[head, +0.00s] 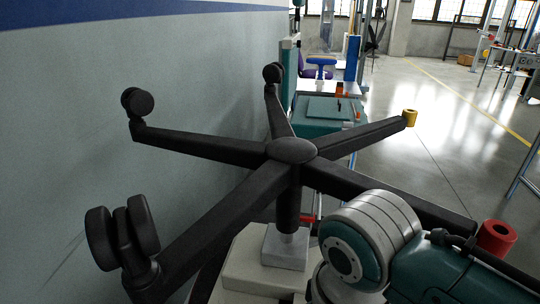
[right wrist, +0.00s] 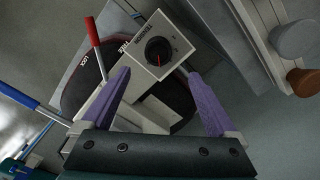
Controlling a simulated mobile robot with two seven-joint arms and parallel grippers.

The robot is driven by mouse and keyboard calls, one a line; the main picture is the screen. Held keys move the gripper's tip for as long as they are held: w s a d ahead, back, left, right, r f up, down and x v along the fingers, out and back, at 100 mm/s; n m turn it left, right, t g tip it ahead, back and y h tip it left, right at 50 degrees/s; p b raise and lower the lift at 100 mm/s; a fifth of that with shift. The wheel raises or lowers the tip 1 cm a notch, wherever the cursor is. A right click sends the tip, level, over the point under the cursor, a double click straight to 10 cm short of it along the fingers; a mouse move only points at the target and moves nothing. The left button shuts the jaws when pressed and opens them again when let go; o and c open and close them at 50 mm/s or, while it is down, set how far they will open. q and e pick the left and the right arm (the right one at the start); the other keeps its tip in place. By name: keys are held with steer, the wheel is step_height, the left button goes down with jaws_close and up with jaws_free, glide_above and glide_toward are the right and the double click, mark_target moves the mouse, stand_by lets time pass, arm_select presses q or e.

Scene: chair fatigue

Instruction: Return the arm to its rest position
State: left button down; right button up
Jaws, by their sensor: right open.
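My right gripper (right wrist: 157,76) shows in the right wrist view, its two purple fingers spread apart with nothing gripped. Beyond the fingers is a grey box with a black dial (right wrist: 159,51), with a red lever (right wrist: 94,40) to its left. In the head view my right arm (head: 440,272) comes in from the lower right, its silver-banded joint in front of the fixture. The right gripper itself is hidden there. The left gripper is in neither view. A black five-legged chair base (head: 292,150) sits on a grey post (head: 286,248).
A pale wall (head: 200,80) stands left. Teal furniture (head: 322,112) stands behind. Open floor (head: 450,150) lies right. A blue lever (right wrist: 22,97) shows in the wrist view.

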steer(key=s+d+r+m+t+p, duration=0.1)
steer(key=s+d+r+p, duration=0.25)
steer(key=r, duration=0.35)
steer(key=s+d+r+m+t+p, duration=0.1)
steer(key=s+d+r+p, duration=0.3)
steer(key=r, duration=0.3)
steer(key=s+d+r+m+t+p, duration=0.1)
steer(key=s+d+r+t+p, duration=0.1)
steer(key=s+r+p, duration=0.4)
step_height(320, 180, up, 37)
steer(key=w+p, duration=0.1)
steer(key=p, duration=3.2)
steer(key=shift+w+f, duration=0.2)
